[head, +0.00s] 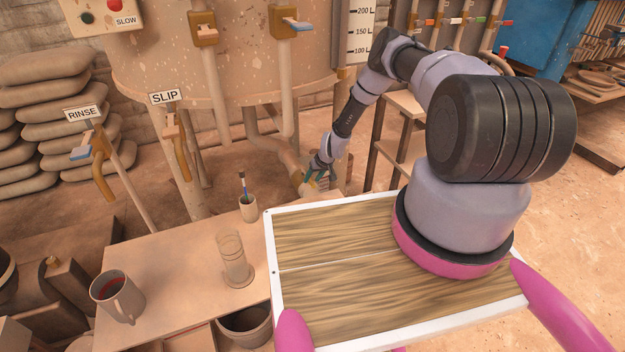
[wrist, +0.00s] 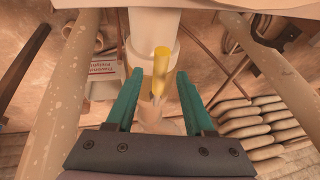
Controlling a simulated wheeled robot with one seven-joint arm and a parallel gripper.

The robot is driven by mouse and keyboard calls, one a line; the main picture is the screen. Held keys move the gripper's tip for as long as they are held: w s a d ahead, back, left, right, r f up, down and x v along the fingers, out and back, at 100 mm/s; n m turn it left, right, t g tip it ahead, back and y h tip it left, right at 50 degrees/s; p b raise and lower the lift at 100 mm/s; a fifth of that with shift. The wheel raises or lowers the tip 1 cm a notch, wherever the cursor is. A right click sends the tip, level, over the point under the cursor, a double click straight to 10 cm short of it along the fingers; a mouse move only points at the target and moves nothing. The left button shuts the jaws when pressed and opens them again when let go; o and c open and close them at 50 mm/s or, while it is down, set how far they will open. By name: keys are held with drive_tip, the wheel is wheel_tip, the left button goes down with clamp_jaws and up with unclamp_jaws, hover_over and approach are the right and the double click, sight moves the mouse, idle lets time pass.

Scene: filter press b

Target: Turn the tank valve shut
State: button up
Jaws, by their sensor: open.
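A yellow lever, which looks like the tank valve's handle, shows in the middle of the wrist view (wrist: 161,66). It is at a pale pipe (wrist: 153,25) that comes down from the top of that view. My gripper (wrist: 157,74) is open, with one teal finger on each side of the lever. I see no contact between fingers and lever, and the depth is hard to judge. In the head view my gripper (head: 314,181) is low under the tank (head: 235,85), by the end of the outlet pipe (head: 278,155). The valve is small and partly hidden there.
A low bench (head: 170,275) holds a brush cup (head: 248,208), a glass cylinder (head: 235,262) and a mug (head: 117,297). RINSE (head: 82,114) and SLIP (head: 165,97) taps stand at left. Tank legs and pipes flank my gripper. A wooden shelf stand (head: 405,105) is to its right.

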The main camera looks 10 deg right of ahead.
drive_tip(key=shift+w+a+f, duration=0.1)
drive_tip(key=shift+w+f, duration=0.05)
drive_tip(key=shift+f, duration=0.2)
clamp_jaws()
idle(1.2)
